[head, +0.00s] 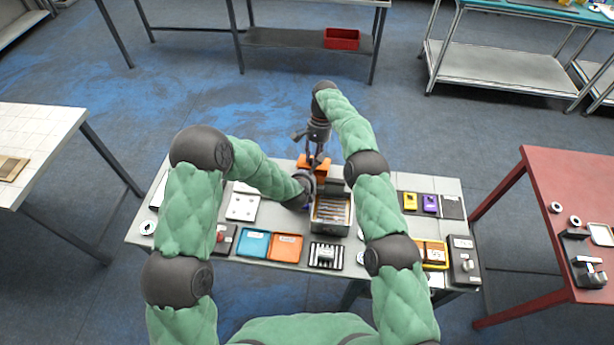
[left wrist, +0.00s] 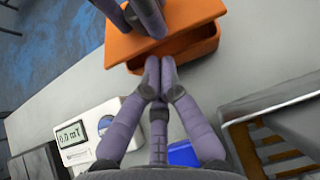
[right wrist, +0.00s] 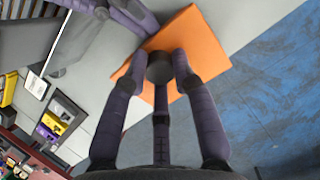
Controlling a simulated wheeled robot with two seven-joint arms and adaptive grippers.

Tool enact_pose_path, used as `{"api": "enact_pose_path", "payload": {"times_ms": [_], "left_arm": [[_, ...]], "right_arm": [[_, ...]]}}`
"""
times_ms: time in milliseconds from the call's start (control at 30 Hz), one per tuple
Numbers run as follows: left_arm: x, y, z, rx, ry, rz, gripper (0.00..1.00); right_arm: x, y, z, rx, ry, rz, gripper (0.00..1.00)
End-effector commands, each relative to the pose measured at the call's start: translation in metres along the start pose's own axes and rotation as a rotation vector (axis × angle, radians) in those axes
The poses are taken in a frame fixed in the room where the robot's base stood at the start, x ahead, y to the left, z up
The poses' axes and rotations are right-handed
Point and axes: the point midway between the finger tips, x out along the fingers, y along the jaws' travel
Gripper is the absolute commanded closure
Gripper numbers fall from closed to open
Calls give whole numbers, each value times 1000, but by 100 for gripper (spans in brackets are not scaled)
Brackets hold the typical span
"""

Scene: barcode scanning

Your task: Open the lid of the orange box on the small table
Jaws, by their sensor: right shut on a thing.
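The orange box (head: 313,163) is at the far edge of the small table, partly hidden by my grippers. In the left wrist view its orange lid (left wrist: 185,14) is askew over the box body (left wrist: 196,53), with a dark gap between them. My right gripper (head: 316,151) is above the lid. In the right wrist view its fingers (right wrist: 166,66) are shut on the dark round knob (right wrist: 160,68) on the orange lid (right wrist: 196,42). My left gripper (left wrist: 159,68) has its fingertips together, empty, close to the near side of the box body.
A grey container (head: 331,226) stands just in front. A teal tray (head: 254,243), an orange tray (head: 285,247) and several small devices crowd the table. In the left wrist view a meter (left wrist: 88,136) and a blue item (left wrist: 183,153) are near my left gripper. Open floor lies beyond the far edge.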

Motion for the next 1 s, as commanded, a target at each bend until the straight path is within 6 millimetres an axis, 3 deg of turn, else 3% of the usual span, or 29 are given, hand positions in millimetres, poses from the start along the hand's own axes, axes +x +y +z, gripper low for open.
{"api": "enact_pose_path", "payload": {"times_ms": [633,667,700,733,1000], "left_arm": [[-5,0,16,0,55,1,100],[-5,0,17,0,55,1,100],[-5,0,17,0,55,1,100],[-5,0,17,0,54,1,100],[-5,0,16,0,56,1,100]], "right_arm": [[1,0,0,-1,-1,0,100],[1,0,0,-1,-1,1,64],[1,0,0,-1,-1,1,53],[1,0,0,-1,-2,1,48],[1,0,0,0,-2,1,48]]}}
